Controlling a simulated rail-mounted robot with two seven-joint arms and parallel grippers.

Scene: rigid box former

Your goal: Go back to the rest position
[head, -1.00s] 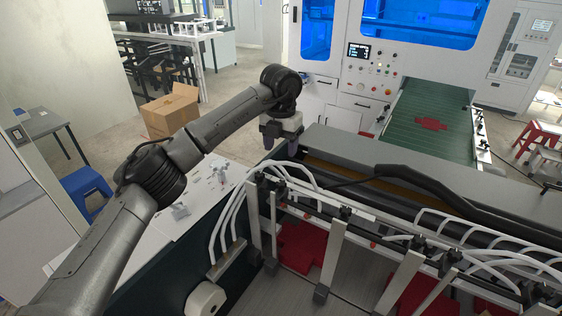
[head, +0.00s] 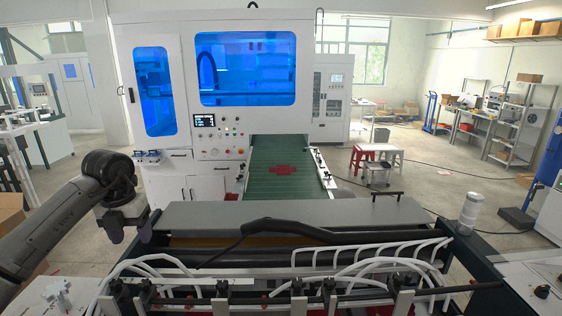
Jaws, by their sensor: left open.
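My left arm comes in from the left in the head view. Its gripper (head: 128,232) points down, with its two fingers apart and nothing between them. It hangs over the left end of the feeder machine, near the white side table (head: 50,298). My right gripper is not in view. The box former (head: 215,180) is the large white machine with blue windows straight ahead. A red cross-shaped blank (head: 283,169) lies on its green conveyor (head: 290,185).
A grey cover (head: 290,215) and a rail with white hoses (head: 370,258) span the front. A signal lamp (head: 469,213) stands at the right. Red stools (head: 376,153), shelves (head: 520,120) and a cardboard box (head: 12,215) stand farther off. Open floor lies at the right.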

